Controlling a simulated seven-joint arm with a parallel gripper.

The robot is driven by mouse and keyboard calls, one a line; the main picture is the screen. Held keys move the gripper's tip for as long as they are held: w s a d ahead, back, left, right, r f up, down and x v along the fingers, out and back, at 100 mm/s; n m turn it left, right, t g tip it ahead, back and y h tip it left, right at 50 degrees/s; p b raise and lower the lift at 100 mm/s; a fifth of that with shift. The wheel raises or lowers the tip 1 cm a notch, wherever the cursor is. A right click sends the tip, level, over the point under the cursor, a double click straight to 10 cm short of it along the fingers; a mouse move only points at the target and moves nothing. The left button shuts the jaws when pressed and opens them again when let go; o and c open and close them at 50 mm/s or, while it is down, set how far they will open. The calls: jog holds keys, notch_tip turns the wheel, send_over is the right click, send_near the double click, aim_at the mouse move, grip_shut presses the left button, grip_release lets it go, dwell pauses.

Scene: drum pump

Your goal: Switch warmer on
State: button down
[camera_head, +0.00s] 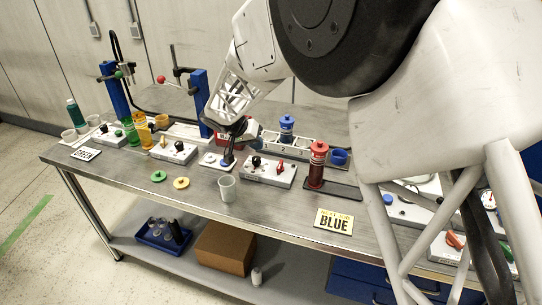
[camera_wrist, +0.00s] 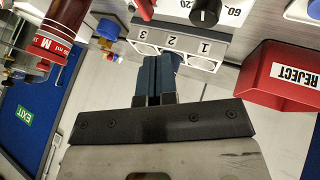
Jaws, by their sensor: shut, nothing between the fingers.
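No label reading "warmer" is legible, so I cannot tell for sure which unit it is. A white box (camera_head: 268,173) on the bench has a black knob (camera_head: 256,161) and a red switch (camera_head: 279,166). In the wrist view a black dial knob (camera_wrist: 205,12) with a printed scale and a red switch (camera_wrist: 145,8) show at the top edge. My gripper (camera_head: 228,161) is shut and empty, pointing down just left of the white box. In the wrist view its blue fingers (camera_wrist: 153,76) are together. Whether the fingertips touch anything is hidden.
A red REJECT bin (camera_wrist: 283,77) and a numbered rack (camera_wrist: 172,42) are near my gripper. A red bottle (camera_head: 317,164) stands right of the white box. A BLUE card (camera_head: 334,220) lies further right.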

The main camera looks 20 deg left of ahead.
aim_at(280, 167)
jog(key=shift+w+a+m, duration=0.1)
jog(key=shift+w+m, duration=0.05)
jog(key=shift+m, duration=0.15)
jog(key=shift+w, duration=0.1)
jog(key=shift+x, duration=4.9)
